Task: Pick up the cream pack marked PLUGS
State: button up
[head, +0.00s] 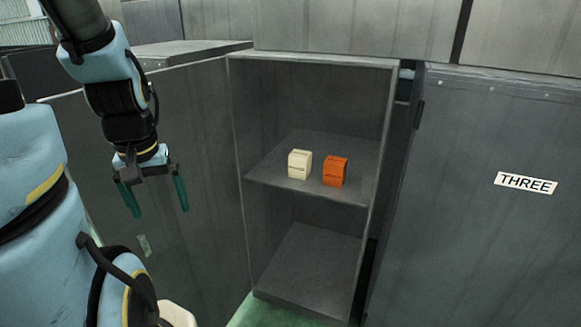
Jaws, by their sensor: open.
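A small cream pack (299,165) stands upright on the middle shelf of an open grey cabinet. Its marking is too small to read. An orange pack (335,171) of similar size stands just to its right, with a narrow gap between them. My gripper (158,200) is open and empty, with its green fingers pointing down. It hangs to the left of the cabinet opening, in front of a grey panel and well apart from both packs.
The shelf (270,182) has bare room left of and behind the packs. The cabinet's lower compartment (308,265) looks empty. A grey door (470,220) with a sign reading THREE (526,183) stands at the right. The cabinet's side walls and top edge bound the opening.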

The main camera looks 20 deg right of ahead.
aim_at(299, 161)
jog(key=l+u, duration=0.35)
jog(key=k+l+u, duration=0.15)
jog(key=l+u, duration=0.2)
jog(key=k+l+u, duration=0.1)
jog(key=l+u, duration=0.3)
jog(key=j, duration=0.1)
